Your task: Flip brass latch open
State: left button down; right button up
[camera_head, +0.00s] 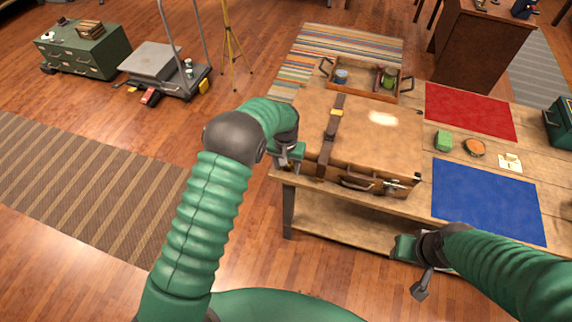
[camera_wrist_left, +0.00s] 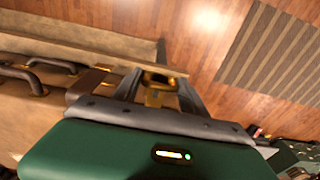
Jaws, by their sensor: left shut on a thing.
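A brown suitcase (camera_head: 385,130) lies flat on the wooden table, with a dark handle (camera_head: 358,184) on its front side. My left gripper (camera_head: 290,158) is at the suitcase's front left corner. In the left wrist view the left gripper's fingers (camera_wrist_left: 158,92) close around a small brass latch (camera_wrist_left: 154,96). The head view hides that latch behind the gripper, and its angle is hard to tell. Another metal latch (camera_head: 414,181) shows at the front right. My right gripper (camera_head: 420,285) hangs low in front of the table, away from the suitcase; its opening is unclear.
A leather strap (camera_head: 331,142) with a brass buckle crosses the suitcase. A wooden tray (camera_head: 362,90) with small jars stands behind it. A red mat (camera_head: 470,110), a blue mat (camera_head: 487,200) and small items lie to the right.

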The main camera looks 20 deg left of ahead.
pick_arm(q)
jog(key=shift+d, duration=0.2)
jog(key=c, duration=1)
grip_release()
jog(key=shift+o, duration=0.5)
jog(key=shift+w+f, duration=0.1)
jog(key=shift+w, duration=0.15)
notch_tip(320, 180, up, 17)
jog(key=s+b, duration=0.1)
jog(key=b, duration=0.1)
jog(key=shift+f, duration=0.15)
jog(key=s+a+f+t, duration=0.1)
jog(key=s+f, duration=0.2)
jog(key=s, duration=0.9)
jog(key=s+a+f, duration=0.2)
jog(key=s+f, duration=0.1)
jog(key=s, duration=0.8)
jog(key=shift+s+a+f+t, duration=0.25)
jog(key=shift+s+f+t, duration=0.15)
